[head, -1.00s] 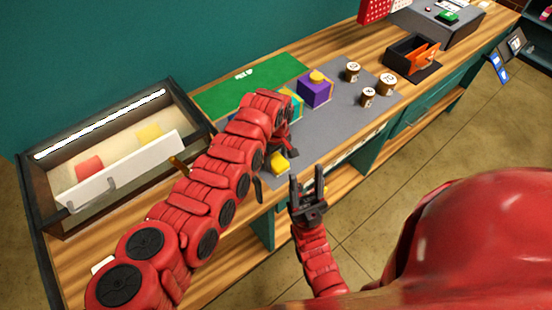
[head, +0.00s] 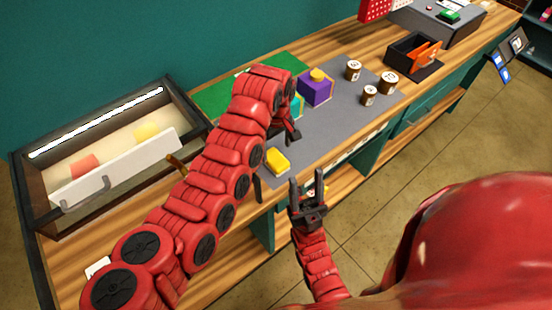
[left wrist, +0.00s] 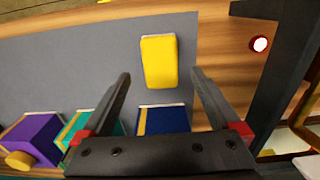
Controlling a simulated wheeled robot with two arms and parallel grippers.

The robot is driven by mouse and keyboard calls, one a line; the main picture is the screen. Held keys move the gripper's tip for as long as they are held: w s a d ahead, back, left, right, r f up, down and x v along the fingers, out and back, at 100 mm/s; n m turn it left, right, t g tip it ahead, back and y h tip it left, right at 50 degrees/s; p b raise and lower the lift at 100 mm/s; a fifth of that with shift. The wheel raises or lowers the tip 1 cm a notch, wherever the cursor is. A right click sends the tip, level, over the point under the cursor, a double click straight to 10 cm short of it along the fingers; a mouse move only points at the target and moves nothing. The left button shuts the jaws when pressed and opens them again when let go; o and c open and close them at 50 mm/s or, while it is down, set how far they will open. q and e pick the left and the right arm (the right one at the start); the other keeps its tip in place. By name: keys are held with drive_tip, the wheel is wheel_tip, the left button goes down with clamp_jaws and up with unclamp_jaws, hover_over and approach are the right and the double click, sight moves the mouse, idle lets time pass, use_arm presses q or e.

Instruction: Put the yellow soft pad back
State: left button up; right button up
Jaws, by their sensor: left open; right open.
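A yellow pad (head: 277,160) lies on the near left part of the grey mat; it also shows in the left wrist view (left wrist: 159,58), with a pale edge. My left gripper (head: 292,135) is open and empty above the mat, beyond the pad. In the left wrist view its spread fingers (left wrist: 160,76) point toward the pad, apart from it. Another yellow pad (head: 147,132) and a red pad (head: 84,166) lie in the framed case (head: 110,165) at left. My right gripper (head: 308,200) is open and empty in front of the bench edge.
A purple box (head: 315,90) with a yellow knob, a teal box (left wrist: 106,122) and a blue box (left wrist: 163,120) stand on the grey mat (head: 335,125). Several small jars (head: 369,95) and a black tray (head: 412,55) with orange pieces are farther right. A green mat (head: 215,100) lies behind.

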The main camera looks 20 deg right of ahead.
sight(276, 159)
use_arm(q)
wheel_tip(276, 159, up, 6)
drive_tip(key=shift+b, duration=0.4)
drive_tip(key=shift+r, duration=0.2)
